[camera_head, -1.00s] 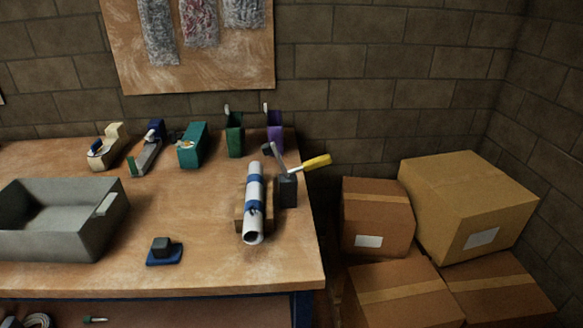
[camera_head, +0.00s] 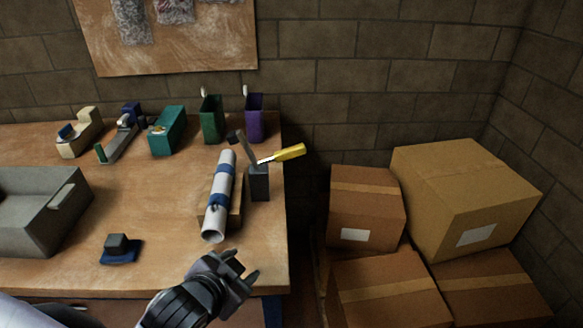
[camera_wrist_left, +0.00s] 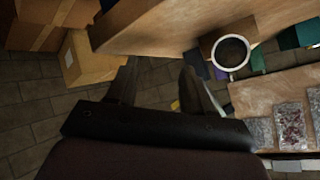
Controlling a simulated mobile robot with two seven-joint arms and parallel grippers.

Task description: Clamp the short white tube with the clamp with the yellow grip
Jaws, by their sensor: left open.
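The short white tube (camera_head: 211,222) with blue bands lies on a wooden block at the bench's right end; its open round end faces me and shows in the left wrist view (camera_wrist_left: 232,68). The clamp has a yellow grip (camera_head: 290,152) pointing right and stands just right of the tube on a dark base (camera_head: 259,184). In the left wrist view a bit of yellow (camera_wrist_left: 175,104) shows between the fingers. My left gripper (camera_head: 244,264) is open and empty, near the bench's front edge, apart from tube and clamp. My right gripper is not in view.
The wooden bench (camera_head: 165,200) holds a grey bin (camera_head: 45,210), a small dark block on a blue base (camera_head: 118,248), tape dispensers at the back, and green (camera_head: 212,120) and purple (camera_head: 254,118) holders. Several cardboard boxes (camera_head: 460,200) are stacked to the right.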

